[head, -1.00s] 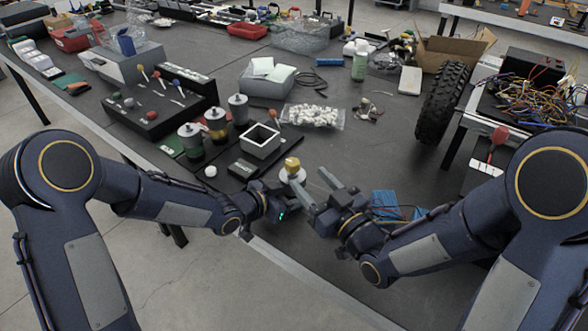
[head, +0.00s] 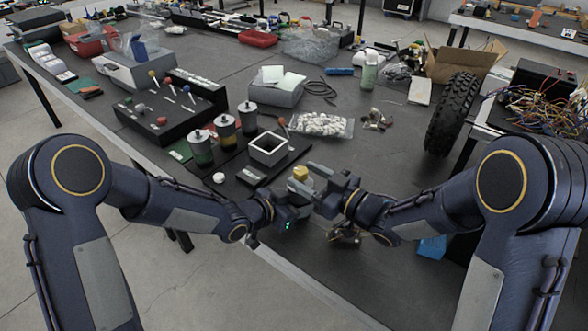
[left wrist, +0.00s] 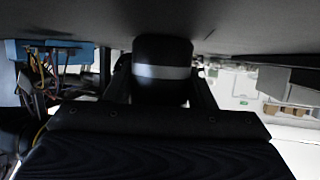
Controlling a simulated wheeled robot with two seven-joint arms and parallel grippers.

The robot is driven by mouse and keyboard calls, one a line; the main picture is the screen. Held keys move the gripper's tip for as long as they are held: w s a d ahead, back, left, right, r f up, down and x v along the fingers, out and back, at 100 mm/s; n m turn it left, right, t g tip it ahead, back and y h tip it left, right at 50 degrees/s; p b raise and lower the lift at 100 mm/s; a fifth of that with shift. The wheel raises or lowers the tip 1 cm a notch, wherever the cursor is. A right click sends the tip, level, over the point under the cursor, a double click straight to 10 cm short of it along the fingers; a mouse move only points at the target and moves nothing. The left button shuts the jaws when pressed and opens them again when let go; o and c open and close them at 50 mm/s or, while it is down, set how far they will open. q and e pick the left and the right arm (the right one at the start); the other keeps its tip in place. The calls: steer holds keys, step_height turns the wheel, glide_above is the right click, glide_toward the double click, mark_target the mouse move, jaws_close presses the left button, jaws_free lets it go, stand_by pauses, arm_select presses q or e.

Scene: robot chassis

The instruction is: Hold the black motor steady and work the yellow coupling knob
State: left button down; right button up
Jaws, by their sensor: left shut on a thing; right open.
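The yellow coupling knob (head: 300,172) sits on top of a pale, silvery upper part near the table's front edge. My left gripper (head: 292,208) is low beside it, shut on the black motor (left wrist: 162,70), which shows in the left wrist view as a dark cylinder with a silver band between the fingers. In the head view the motor body is mostly hidden by the grippers. My right gripper (head: 314,184) is open, its fingers pointing left with their tips at the knob's right side. I cannot tell whether they touch it.
An open grey square box (head: 268,149) and several capped jars stand just behind and left. A bag of white pieces (head: 322,125) lies behind the knob. A black tyre (head: 452,113) stands at the right. A blue box (head: 432,247) is partly hidden behind my right arm.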

mark_target(297, 168)
steer(key=shift+x, duration=2.05)
steer(key=shift+c, duration=0.4)
steer(key=c, duration=0.9)
steer(key=shift+w+m+t+h, duration=0.1)
steer(key=shift+m+t+h, duration=1.2)
steer(key=shift+t+h, duration=0.15)
steer(key=shift+w+d+m+t+h, duration=0.1)
steer(key=shift+d+m+t+h, duration=0.05)
steer(key=shift+m+t+h, duration=0.5)
steer(key=shift+w+d+m+t+h, duration=0.1)
steer(key=shift+m+t+h, duration=0.3)
steer(key=shift+h, duration=0.4)
steer(key=o, duration=1)
